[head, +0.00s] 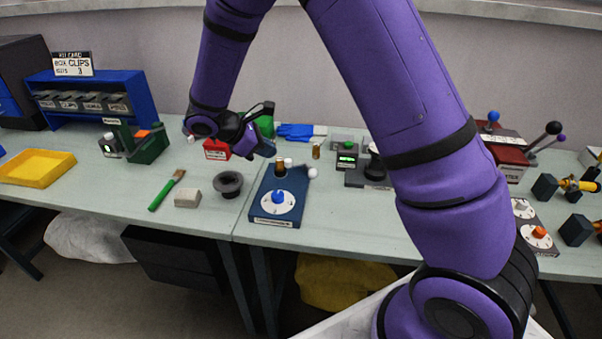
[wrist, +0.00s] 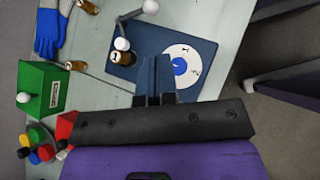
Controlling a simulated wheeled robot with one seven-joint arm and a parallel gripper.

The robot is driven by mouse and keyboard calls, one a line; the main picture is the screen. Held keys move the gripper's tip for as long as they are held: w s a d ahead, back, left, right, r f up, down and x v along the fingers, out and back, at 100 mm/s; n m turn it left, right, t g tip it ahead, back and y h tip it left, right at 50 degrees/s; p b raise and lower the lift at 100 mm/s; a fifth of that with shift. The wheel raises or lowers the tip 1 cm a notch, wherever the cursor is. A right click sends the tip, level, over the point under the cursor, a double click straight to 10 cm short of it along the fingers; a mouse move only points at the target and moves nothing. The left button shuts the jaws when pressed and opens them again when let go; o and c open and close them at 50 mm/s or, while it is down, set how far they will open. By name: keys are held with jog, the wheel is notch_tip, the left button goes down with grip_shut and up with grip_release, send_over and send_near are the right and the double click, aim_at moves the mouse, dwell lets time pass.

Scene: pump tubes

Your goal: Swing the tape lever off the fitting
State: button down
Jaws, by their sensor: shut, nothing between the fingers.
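A blue base plate (head: 265,208) on the bench carries a white dial with a blue knob (head: 278,197). A brown capped fitting (head: 280,170) stands at its back, also in the wrist view (wrist: 123,59). A grey lever with a white ball end (head: 312,173) sticks out at the plate's right rear; in the wrist view the ball (wrist: 150,6) is at the top. I cannot tell for sure which part is the tape lever. My gripper (head: 268,150) is shut and empty above the plate's back. Its fingertips (wrist: 156,60) lie between fitting and dial in the wrist view.
A dark funnel-like cup (head: 229,184) stands left of the plate, with a grey block (head: 187,198) and a green-handled brush (head: 166,190). Blue gloves (head: 297,131) lie behind. A black device (head: 368,172) stands to the right. Bench in front of it is clear.

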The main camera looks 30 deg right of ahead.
jog(key=f, duration=0.1)
jog(key=w+a+f+n, duration=0.1)
jog(key=f, duration=0.1)
jog(key=f+n+h, duration=0.1)
jog(key=f, duration=0.1)
jog(key=shift+w+a+f, duration=0.1)
jog(key=shift+w+a, duration=0.15)
jog(key=shift+a, duration=0.15)
jog(key=shift+d, duration=0.1)
jog(key=x, duration=0.9)
jog(key=shift+d+f, duration=0.1)
jog(key=shift+f, duration=0.05)
jog(key=d, duration=0.2)
jog(key=d+f, duration=0.1)
jog(key=shift+d, duration=0.65)
jog(key=shift+d+t, duration=0.1)
jog(key=shift+t, duration=0.2)
